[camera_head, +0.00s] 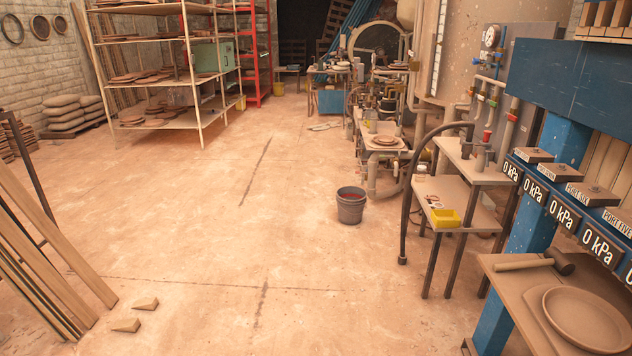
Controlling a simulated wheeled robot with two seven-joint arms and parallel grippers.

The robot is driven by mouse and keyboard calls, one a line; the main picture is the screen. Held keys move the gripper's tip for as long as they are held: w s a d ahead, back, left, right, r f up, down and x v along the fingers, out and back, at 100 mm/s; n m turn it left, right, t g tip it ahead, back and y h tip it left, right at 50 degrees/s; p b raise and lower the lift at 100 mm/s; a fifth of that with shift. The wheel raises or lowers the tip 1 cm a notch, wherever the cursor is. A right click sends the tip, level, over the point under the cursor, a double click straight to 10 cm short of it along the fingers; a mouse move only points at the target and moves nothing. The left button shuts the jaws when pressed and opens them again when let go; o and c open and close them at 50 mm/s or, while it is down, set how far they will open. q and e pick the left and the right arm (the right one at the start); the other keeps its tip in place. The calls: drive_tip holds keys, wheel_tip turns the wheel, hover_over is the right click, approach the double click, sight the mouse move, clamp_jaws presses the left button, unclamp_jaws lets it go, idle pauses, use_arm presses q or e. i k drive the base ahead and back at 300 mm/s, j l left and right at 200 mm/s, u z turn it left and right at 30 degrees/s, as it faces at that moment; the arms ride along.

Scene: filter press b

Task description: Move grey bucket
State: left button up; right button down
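The grey bucket (350,208) stands upright on the dusty floor, right of the picture's middle. Something reddish shows inside its rim. It is left of a small metal table with a hanging black hose, with bare floor between them. Neither of my grippers shows in the head view, and nothing is touching the bucket.
Free floor (215,230) lies left of and in front of the bucket. Two small wedges (126,325) lie at the lower left by leaning planks (40,265). The table (455,197) with a yellow tray (446,219) and a blue press frame (545,190) stand at the right.

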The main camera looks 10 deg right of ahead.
sight(351, 206)
drive_tip(key=i, duration=4.25)
